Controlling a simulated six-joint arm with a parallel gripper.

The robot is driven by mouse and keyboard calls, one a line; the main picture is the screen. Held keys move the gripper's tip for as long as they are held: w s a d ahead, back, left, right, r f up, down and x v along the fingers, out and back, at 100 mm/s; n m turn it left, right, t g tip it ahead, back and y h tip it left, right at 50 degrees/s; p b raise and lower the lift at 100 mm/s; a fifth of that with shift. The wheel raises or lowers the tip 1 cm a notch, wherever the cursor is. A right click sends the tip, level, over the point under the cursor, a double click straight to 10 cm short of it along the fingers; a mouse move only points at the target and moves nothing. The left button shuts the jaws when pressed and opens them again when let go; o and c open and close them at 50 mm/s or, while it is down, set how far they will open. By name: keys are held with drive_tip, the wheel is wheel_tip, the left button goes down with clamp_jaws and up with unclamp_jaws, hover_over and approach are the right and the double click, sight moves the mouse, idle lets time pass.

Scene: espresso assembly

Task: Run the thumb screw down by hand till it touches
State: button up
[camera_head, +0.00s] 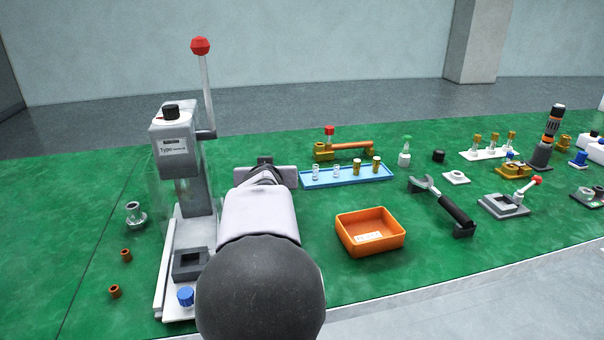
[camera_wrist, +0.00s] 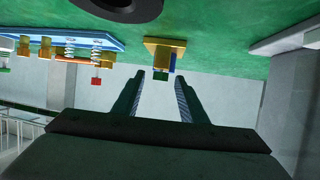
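A grey press (camera_head: 183,150) stands at the left, with a black knob (camera_head: 171,111) on top. A blue ribbed knob (camera_head: 186,296) sits at the front of its base; I cannot tell which knob is the thumb screw. My gripper (camera_wrist: 160,78) is open in the wrist view, with nothing between its fingers. In the head view my arm hides most of the gripper and this block.
An orange bin (camera_head: 370,232) and a blue tray (camera_head: 346,176) with springs and brass parts lie to the right. A red-topped brass fixture (camera_head: 329,140) stands behind the tray. A black-handled tool (camera_head: 445,203) is farther right. Small brown rings (camera_head: 126,255) lie left of the press.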

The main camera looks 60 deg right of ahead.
drive_tip(key=shift+s+d+f+n+t+y+b, duration=0.15)
drive_tip(key=shift+n+t+y+b, duration=0.2)
drive_tip(key=shift+b, duration=0.25)
drive_tip(key=shift+s+d+f+n+t+y+b, duration=0.1)
drive_tip(key=shift+n+t+y+b, duration=0.15)
drive_tip(key=shift+n+t+b, duration=0.3)
drive_tip(key=shift+s+d+r+n+t+y, duration=0.15)
drive_tip(key=shift+r+n+t+y, duration=0.15)
drive_tip(key=shift+n+t+y, duration=0.4)
drive_tip(key=n+y+p, duration=0.2)
drive_tip(key=p, duration=0.1)
drive_tip(key=shift+s+d+r+t+p, duration=0.1)
drive_tip(key=shift+d+r+t+p, duration=0.1)
drive_tip(key=shift+r+t+p, duration=0.15)
drive_tip(key=n+y+p, duration=0.1)
drive_tip(key=p, duration=0.3)
drive_tip(key=n+t+y+p, duration=0.1)
drive_tip(key=n+y+p, duration=0.1)
drive_tip(key=p, duration=0.3)
drive_tip(key=shift+d+t+y, duration=0.25)
drive_tip(key=shift+d+y, duration=0.05)
drive_tip(key=n+y+p, duration=0.2)
drive_tip(key=p, duration=0.5)
drive_tip(key=d+n+y+p, duration=0.1)
drive_tip(key=n+y+p, duration=0.1)
drive_tip(key=p, duration=0.5)
drive_tip(key=shift+s+f, duration=0.1)
